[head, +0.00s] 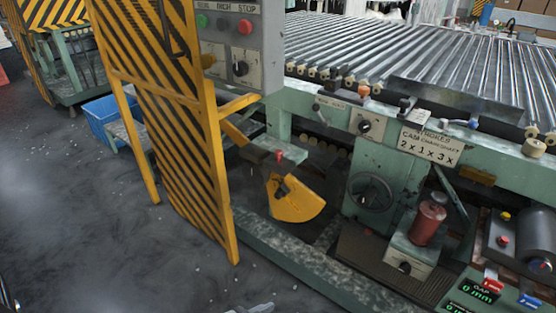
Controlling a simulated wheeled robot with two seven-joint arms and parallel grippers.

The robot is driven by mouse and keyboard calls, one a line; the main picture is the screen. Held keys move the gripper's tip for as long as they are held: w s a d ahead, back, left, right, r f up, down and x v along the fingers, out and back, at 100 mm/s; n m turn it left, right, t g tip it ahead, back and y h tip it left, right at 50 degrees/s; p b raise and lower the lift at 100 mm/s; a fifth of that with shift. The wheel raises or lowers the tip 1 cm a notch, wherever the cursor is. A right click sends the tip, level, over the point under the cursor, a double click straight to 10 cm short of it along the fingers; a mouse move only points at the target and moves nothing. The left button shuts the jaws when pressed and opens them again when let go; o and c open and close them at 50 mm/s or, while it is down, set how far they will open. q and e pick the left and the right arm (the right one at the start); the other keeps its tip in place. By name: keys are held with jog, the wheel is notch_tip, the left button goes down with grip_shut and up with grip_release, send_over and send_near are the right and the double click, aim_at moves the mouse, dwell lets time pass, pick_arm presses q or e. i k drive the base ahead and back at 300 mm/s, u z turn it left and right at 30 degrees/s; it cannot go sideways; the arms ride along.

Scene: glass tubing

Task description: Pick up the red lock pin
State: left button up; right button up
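A small red pin-like piece (279,156) stands on a bracket of the machine, just above a yellow quadrant-shaped plate (293,200). It looks like the red lock pin, but it is small here. At the bottom left edge a sliver of a dark and metallic part (9,299) shows, likely of my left gripper. At the bottom edge a grey metallic tip (250,308) shows, likely of my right gripper. Both are cut off by the frame, so their fingers cannot be judged. Both are well apart from the red piece.
A yellow-and-black striped guard (180,140) stands left of the red piece, with a button panel (235,45) above. A green base rail (300,265) runs along the floor in front. A red cylinder (428,220) stands at the right. The grey floor (90,230) at the left is clear.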

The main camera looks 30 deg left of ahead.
aim_at(279, 153)
jog(key=z, duration=0.25)
jog(key=k, duration=0.3)
jog(key=u, duration=1.4)
jog(key=i, duration=1.95)
jog(key=z, duration=0.35)
